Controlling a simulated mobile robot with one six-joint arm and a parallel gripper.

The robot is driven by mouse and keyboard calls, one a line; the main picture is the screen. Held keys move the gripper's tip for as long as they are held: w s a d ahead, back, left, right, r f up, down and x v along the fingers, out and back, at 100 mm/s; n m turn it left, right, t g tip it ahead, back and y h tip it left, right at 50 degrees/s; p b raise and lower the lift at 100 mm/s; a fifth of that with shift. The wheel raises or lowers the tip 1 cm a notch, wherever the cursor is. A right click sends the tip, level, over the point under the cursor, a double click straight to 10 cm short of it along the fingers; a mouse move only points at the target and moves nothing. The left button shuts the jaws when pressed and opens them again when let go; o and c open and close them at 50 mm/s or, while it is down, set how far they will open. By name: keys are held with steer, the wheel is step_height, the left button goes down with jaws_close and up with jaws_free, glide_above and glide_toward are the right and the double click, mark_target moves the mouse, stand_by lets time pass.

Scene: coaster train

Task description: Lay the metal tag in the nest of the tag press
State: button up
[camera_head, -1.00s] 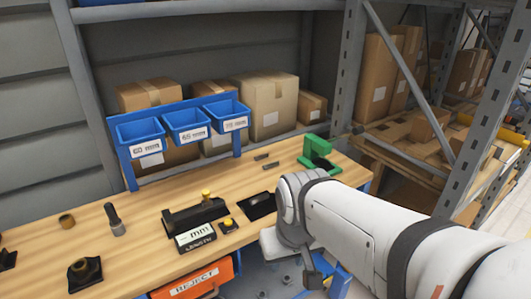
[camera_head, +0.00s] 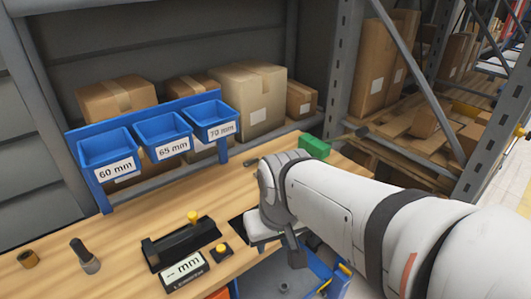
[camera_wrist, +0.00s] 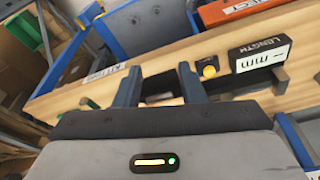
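My gripper (camera_wrist: 160,88) is open in the wrist view, its two dark fingers apart over the wooden bench. A dark flat item (camera_wrist: 158,99) shows between the fingers; I cannot tell whether the metal tag lies on it. A small grey metal strip (camera_head: 251,163) lies on the bench behind my wrist in the head view. I cannot tell if it is the tag. The green tag press (camera_head: 314,147) stands at the bench's far right end. My arm hides most of it, including its nest.
The black length gauge (camera_head: 180,243) with a yellow knob and a small yellow-button box (camera_head: 222,252) stand left of my wrist. Blue bins (camera_head: 163,137) marked 60, 65 and 70 mm hang behind. An orange reject bin (camera_wrist: 235,12) hangs at the front.

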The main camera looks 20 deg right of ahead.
steer(key=shift+o, duration=1.2)
steer(key=shift+d, duration=0.1)
steer(key=w+d+f+m+t+y+p, duration=0.1)
steer(key=w+d+m+y+p, duration=0.1)
steer(key=m, duration=0.5)
steer(key=w+d+f+m+t+y+p, duration=0.2)
steer(key=w+d+m, duration=0.3)
steer(key=m, duration=0.3)
steer(key=w+d+f+m+t+y+p, duration=0.1)
steer(key=w+d+m+y+p, duration=0.3)
steer(key=m, duration=0.4)
steer(key=shift+w+d+f+t+y, duration=0.3)
steer(key=shift+d+t, duration=0.15)
steer(key=shift+t, duration=0.25)
steer(key=d+f+m+t+h+p, duration=0.2)
steer(key=d+f+m+t+h, duration=0.25)
steer(key=d+m, duration=0.6)
steer(key=shift+n, duration=0.55)
steer(key=w+f+p, duration=0.1)
steer(key=w, duration=0.1)
steer(key=w+f, duration=0.1)
steer(key=w, duration=0.1)
steer(key=w+f+p, duration=0.1)
steer(key=w, duration=0.1)
steer(key=shift+w+d+p, duration=0.1)
steer(key=shift+d+p, duration=0.05)
steer(key=shift+p, duration=0.2)
steer(key=shift+f+t, duration=0.1)
steer(key=shift+t, duration=0.15)
